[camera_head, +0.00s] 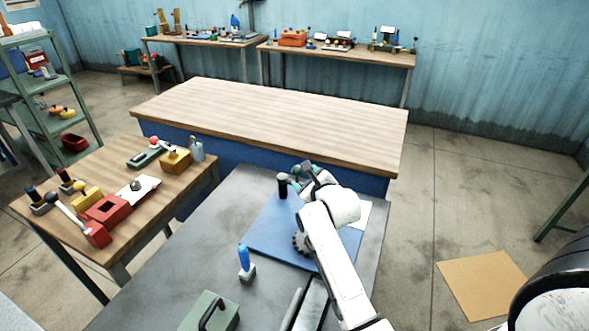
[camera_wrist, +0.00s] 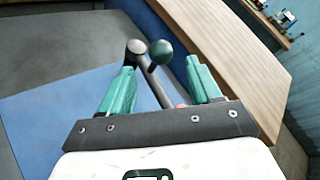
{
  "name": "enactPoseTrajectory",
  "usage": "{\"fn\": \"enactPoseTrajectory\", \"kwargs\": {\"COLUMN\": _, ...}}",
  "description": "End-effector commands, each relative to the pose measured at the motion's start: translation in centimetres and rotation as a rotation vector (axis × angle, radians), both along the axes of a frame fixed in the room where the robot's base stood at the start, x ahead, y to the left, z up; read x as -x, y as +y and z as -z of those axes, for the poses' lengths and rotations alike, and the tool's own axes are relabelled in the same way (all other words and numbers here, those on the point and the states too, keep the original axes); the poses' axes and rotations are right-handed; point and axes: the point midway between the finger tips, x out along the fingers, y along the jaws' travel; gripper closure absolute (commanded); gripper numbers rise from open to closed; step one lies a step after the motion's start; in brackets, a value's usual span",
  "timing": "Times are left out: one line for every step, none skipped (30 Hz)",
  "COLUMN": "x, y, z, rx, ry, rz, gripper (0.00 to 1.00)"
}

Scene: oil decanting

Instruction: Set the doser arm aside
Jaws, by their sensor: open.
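My gripper (camera_head: 304,174) is over the far edge of the blue mat on the grey table. In the wrist view its two green fingers (camera_wrist: 158,92) are spread apart. Between them is a dark rod with a dark green ball knob (camera_wrist: 160,52), which looks like the doser arm. I cannot tell whether these parts join. The lower end of the rod is hidden behind my gripper's dark crossbar. In the head view a short black cylinder (camera_head: 283,187) stands on the mat just left of my gripper.
The blue mat (camera_head: 265,235) has clear room on its left; a dark toothed part (camera_head: 299,243) sits beside my arm. A blue-handled tool (camera_head: 244,262) and a green box (camera_head: 211,312) are nearer. The long wooden bench (camera_head: 270,115) behind is bare. The left table (camera_head: 125,250) holds several tools.

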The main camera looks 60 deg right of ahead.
Motion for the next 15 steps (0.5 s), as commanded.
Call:
{"fn": "enactPoseTrajectory", "kwargs": {"x": -0.6, "y": -0.6, "z": 0.1, "rx": -0.001, "ry": 0.0, "rz": 0.001, "gripper": 0.37}}
{"fn": "enactPoseTrajectory", "kwargs": {"x": -1.0, "y": -0.9, "z": 0.3, "rx": -0.002, "ry": 0.001, "rz": 0.001, "gripper": 0.37}}
{"fn": "enactPoseTrajectory", "kwargs": {"x": -1.5, "y": -1.4, "z": 0.4, "rx": -0.001, "ry": 0.0, "rz": 0.001, "gripper": 0.37}}
{"fn": "enactPoseTrajectory", "kwargs": {"x": -1.8, "y": -1.7, "z": 0.6, "rx": -0.002, "ry": 0.001, "rz": 0.001, "gripper": 0.37}}
{"fn": "enactPoseTrajectory", "kwargs": {"x": -2.2, "y": -2.0, "z": 0.7, "rx": -0.001, "ry": 0.0, "rz": 0.001, "gripper": 0.37}}
{"fn": "enactPoseTrajectory", "kwargs": {"x": -2.6, "y": -2.4, "z": 1.0, "rx": -0.001, "ry": 0.0, "rz": 0.001, "gripper": 0.37}}
{"fn": "enactPoseTrajectory", "kwargs": {"x": -2.9, "y": -2.7, "z": 1.2, "rx": -0.002, "ry": 0.001, "rz": 0.001, "gripper": 0.37}}
{"fn": "enactPoseTrajectory", "kwargs": {"x": -3.2, "y": -3.0, "z": 1.2, "rx": -0.001, "ry": 0.0, "rz": 0.002, "gripper": 0.37}}
{"fn": "enactPoseTrajectory", "kwargs": {"x": -3.6, "y": -3.3, "z": 1.4, "rx": -0.001, "ry": 0.0, "rz": 0.002, "gripper": 0.37}}
{"fn": "enactPoseTrajectory", "kwargs": {"x": -3.9, "y": -3.6, "z": 1.6, "rx": -0.001, "ry": 0.001, "rz": 0.001, "gripper": 0.37}}
{"fn": "enactPoseTrajectory", "kwargs": {"x": -4.1, "y": -3.8, "z": 1.7, "rx": 0.0, "ry": 0.001, "rz": 0.001, "gripper": 0.37}}
{"fn": "enactPoseTrajectory", "kwargs": {"x": -4.4, "y": -4.0, "z": 1.9, "rx": 0.0, "ry": 0.001, "rz": 0.001, "gripper": 0.37}}
{"fn": "enactPoseTrajectory", "kwargs": {"x": -4.6, "y": -4.2, "z": 2.0, "rx": -0.001, "ry": 0.001, "rz": 0.0, "gripper": 0.37}}
{"fn": "enactPoseTrajectory", "kwargs": {"x": -4.8, "y": -4.4, "z": 2.1, "rx": 0.0, "ry": 0.001, "rz": 0.001, "gripper": 0.37}}
{"fn": "enactPoseTrajectory", "kwargs": {"x": -5.0, "y": -4.6, "z": 2.2, "rx": 0.0, "ry": 0.0, "rz": 0.0, "gripper": 0.37}}
